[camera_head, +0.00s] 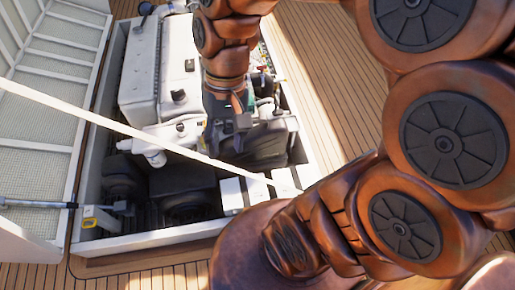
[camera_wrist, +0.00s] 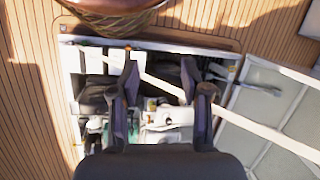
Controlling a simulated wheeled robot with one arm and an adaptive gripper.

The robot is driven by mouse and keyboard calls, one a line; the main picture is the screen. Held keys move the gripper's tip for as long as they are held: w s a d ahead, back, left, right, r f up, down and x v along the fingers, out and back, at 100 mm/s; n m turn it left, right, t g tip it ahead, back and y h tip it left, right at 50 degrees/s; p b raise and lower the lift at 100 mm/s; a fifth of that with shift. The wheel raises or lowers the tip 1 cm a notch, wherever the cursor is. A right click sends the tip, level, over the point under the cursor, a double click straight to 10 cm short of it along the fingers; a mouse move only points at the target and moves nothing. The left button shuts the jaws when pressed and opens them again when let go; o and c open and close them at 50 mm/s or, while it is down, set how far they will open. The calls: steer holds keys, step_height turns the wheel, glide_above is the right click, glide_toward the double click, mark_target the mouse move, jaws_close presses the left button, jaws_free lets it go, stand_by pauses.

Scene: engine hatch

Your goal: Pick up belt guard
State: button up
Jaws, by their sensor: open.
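My gripper (camera_head: 228,132) hangs over the open engine hatch, pointing down, beside the front end of the white engine. I cannot tell for sure which part is the belt guard. A black, rounded cover (camera_head: 266,138) sits just right of my gripper in the head view, partly hidden by it. Dark boxy parts (camera_head: 185,180) lie lower in the hatch, in shadow.
The white engine (camera_head: 160,70) fills the back of the hatch. A raised lattice hatch lid (camera_head: 45,120) stands at left. A pale bar (camera_head: 130,130) crosses the opening diagonally, near my gripper. White blocks (camera_head: 231,193) line the near edge. Wooden deck (camera_head: 330,80) surrounds the hatch.

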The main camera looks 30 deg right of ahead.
steer(key=w+f+m+y+b, duration=0.2)
steer(key=w+f+b, duration=0.2)
steer(key=w, duration=0.3)
steer(key=w+f+m+y+b, duration=0.3)
steer(key=w+b, duration=0.2)
steer(key=w, duration=0.2)
steer(key=m+t+y+b, duration=0.4)
steer(key=m+t+b, duration=0.5)
steer(key=m+b, duration=0.7)
glide_above(263, 120)
steer(key=s+d+b, duration=0.1)
steer(key=d+b, duration=0.1)
step_height(263, 120, down, 30)
steer(key=n, duration=0.2)
steer(key=f+b, duration=0.3)
steer(key=f, duration=0.4)
steer(key=shift+d+f, duration=0.1)
steer(key=shift+d, duration=0.1)
steer(key=shift+w+a+f+b, duration=0.35)
steer(key=shift+a+f, duration=0.25)
steer(key=shift+a, duration=0.15)
steer(key=shift+b+x, duration=0.95)
steer(key=shift+x, duration=1.7)
steer(key=shift+a, duration=0.2)
steer(key=shift+c, duration=0.4)
jaws_close()
